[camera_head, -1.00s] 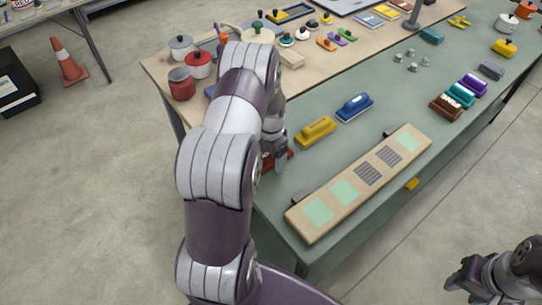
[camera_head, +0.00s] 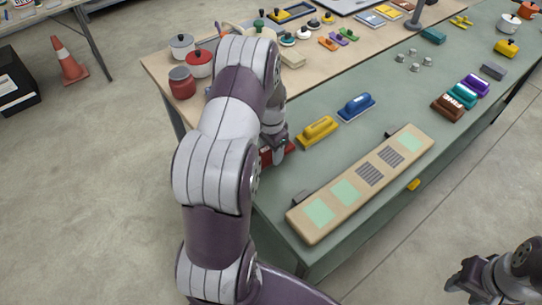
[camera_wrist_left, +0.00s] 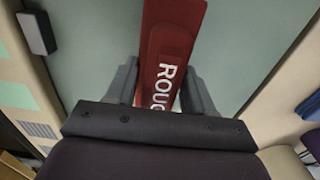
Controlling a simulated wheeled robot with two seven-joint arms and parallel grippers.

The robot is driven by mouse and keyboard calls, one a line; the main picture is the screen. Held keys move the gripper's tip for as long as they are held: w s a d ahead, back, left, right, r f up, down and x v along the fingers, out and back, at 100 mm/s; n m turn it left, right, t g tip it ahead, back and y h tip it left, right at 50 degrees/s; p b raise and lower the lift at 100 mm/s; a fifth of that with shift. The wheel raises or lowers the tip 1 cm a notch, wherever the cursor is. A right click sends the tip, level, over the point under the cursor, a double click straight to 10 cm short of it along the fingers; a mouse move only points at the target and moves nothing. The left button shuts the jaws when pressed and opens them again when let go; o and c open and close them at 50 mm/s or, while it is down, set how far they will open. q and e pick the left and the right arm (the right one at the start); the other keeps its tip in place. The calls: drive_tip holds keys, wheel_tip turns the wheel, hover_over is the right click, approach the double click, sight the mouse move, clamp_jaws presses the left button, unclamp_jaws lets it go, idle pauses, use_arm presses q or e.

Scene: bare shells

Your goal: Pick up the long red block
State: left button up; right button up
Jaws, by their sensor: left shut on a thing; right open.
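The long red block (camera_wrist_left: 172,38) has white lettering reading "ROUG", partly cut off, in the left wrist view. It lies between the two fingers of my left gripper (camera_wrist_left: 160,92), which is shut on it. In the head view a small part of the red block (camera_head: 266,157) shows beside my left gripper (camera_head: 274,146), at the left end of the green table; my arm hides most of it. My right gripper (camera_head: 462,286) is at the lower right, off the table, open and empty.
A yellow block (camera_head: 318,132) and a blue block (camera_head: 355,107) stand to the right of the left gripper. A tan board (camera_head: 362,183) with green and striped patches lies along the front edge. Red and grey pots (camera_head: 181,83) stand on the wooden table behind.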

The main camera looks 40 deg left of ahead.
use_arm(q)
drive_tip(key=w+d+r+b, duration=0.1)
drive_tip(key=w+d+r, duration=0.4)
drive_tip(key=w+r, duration=0.3)
drive_tip(key=shift+w+d, duration=0.35)
drive_tip(key=shift+w, duration=0.75)
drive_tip(key=shift+r, duration=0.1)
